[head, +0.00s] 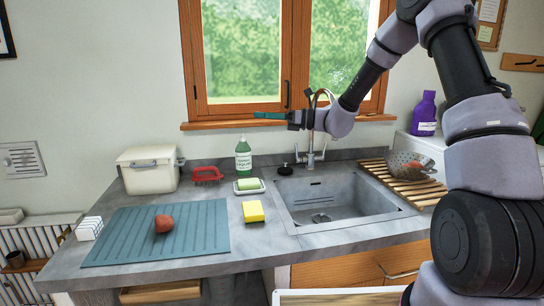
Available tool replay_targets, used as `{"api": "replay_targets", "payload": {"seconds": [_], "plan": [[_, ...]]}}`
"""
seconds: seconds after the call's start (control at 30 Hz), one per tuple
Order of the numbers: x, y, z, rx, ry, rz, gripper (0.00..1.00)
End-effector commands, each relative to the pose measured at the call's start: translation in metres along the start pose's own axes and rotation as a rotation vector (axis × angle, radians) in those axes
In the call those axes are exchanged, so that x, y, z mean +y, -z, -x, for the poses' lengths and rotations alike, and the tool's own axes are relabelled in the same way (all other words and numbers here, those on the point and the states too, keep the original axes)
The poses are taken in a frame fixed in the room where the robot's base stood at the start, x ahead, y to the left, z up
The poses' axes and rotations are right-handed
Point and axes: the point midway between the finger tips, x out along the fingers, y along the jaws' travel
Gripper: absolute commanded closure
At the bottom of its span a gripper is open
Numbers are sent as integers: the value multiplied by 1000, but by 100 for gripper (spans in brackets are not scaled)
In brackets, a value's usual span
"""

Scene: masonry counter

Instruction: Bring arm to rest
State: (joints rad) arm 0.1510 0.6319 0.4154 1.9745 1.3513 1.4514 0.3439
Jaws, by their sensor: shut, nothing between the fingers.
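My arm reaches in from the right side of the head view and bends down over the counter. My gripper (268,115) is in the air in front of the window, above the back of the counter near the green bottle and the tap. It points left. Its fingers are together and hold nothing.
Below stand a green bottle (243,158), a tap (311,150) and a sink (340,197). A teal mat (205,236) bears a reddish round item (163,223). A yellow sponge (253,211), a cream box (148,170) and a wooden rack (400,187) with a colander (405,163) are nearby.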

Motion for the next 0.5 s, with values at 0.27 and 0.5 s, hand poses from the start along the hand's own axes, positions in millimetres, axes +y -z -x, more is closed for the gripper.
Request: {"api": "replay_targets", "payload": {"seconds": [0.27,0.5], "plan": [[104,-10,47,425,-138,516,100],[167,-12,118,774,-226,937,100]]}}
